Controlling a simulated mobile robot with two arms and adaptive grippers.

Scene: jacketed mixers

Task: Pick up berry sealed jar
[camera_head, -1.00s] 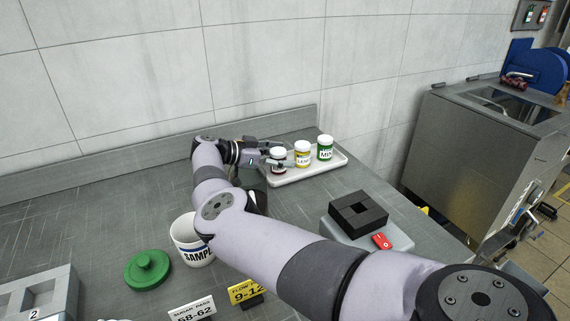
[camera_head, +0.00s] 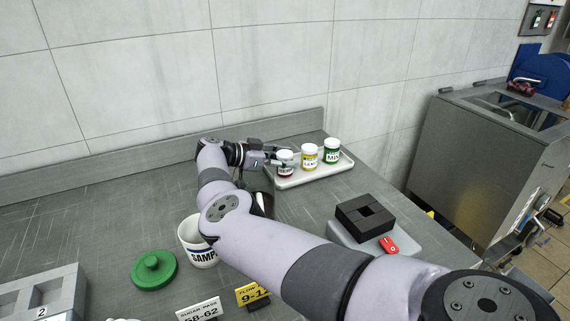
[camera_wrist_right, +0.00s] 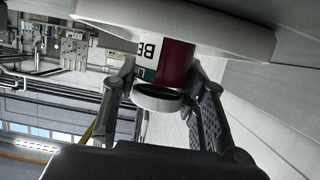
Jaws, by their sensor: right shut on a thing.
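The berry jar (camera_head: 285,165) has a white lid and a dark red label. It is at the left end of the white tray (camera_head: 316,177), beside the yellow-labelled jar (camera_head: 310,156) and the green-labelled jar (camera_head: 332,151). My right gripper (camera_head: 277,157) reaches in from the left and is shut on the berry jar near its lid. In the right wrist view the picture is upside down, and the jar (camera_wrist_right: 175,62), with "BE" on its label, is between the two fingers. It appears upright on the tray. My left gripper is out of view.
A white sample cup (camera_head: 197,246) and a green lid (camera_head: 155,269) are left of my right arm. A black square block on a grey base (camera_head: 364,215) with a red switch (camera_head: 389,244) stands to the right. The wall rises close behind the tray.

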